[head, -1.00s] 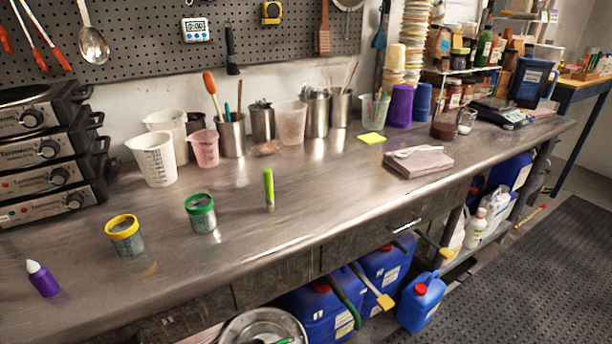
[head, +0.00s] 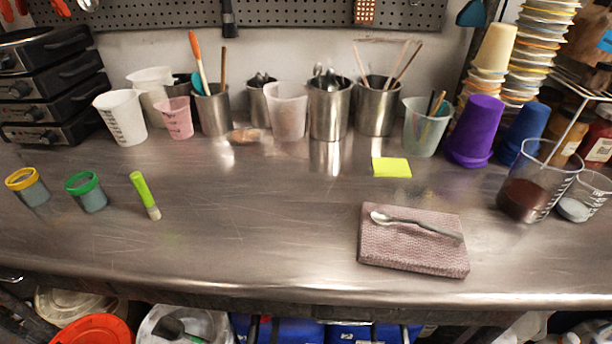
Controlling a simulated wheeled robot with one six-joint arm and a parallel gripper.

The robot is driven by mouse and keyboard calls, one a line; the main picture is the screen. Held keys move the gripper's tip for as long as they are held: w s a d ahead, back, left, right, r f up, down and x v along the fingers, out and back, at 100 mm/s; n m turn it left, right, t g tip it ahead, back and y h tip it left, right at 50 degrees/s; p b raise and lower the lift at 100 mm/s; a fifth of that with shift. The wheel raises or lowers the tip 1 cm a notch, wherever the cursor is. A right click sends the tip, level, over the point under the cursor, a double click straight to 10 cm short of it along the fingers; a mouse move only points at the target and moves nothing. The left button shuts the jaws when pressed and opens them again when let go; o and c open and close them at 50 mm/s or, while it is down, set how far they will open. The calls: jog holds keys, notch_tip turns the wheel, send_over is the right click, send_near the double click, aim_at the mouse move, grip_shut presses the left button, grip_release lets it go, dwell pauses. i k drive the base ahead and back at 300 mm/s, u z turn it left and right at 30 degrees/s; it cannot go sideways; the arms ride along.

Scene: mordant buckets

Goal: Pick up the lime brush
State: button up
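The lime brush (head: 144,193) is on the steel worktop (head: 260,215) at the left of the head view. It has a bright green handle and a pale tip pointing down and toward the front edge. It stands apart from its neighbours, just right of a jar with a green rim (head: 86,191). A jar with a yellow rim (head: 28,188) is further left. My gripper does not show in the head view.
A folded cloth (head: 390,250) with a spoon lies at the front right. Measuring cups (head: 121,117) and metal canisters (head: 329,108) line the back. A yellow note (head: 391,167) and a beaker of dark liquid (head: 535,185) are to the right. The middle front is bare.

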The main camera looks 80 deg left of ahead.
aim_at(143, 193)
jog(key=i, duration=0.6)
jog(key=u, duration=3.7)
jog(key=i, duration=0.5)
jog(key=z, duration=0.1)
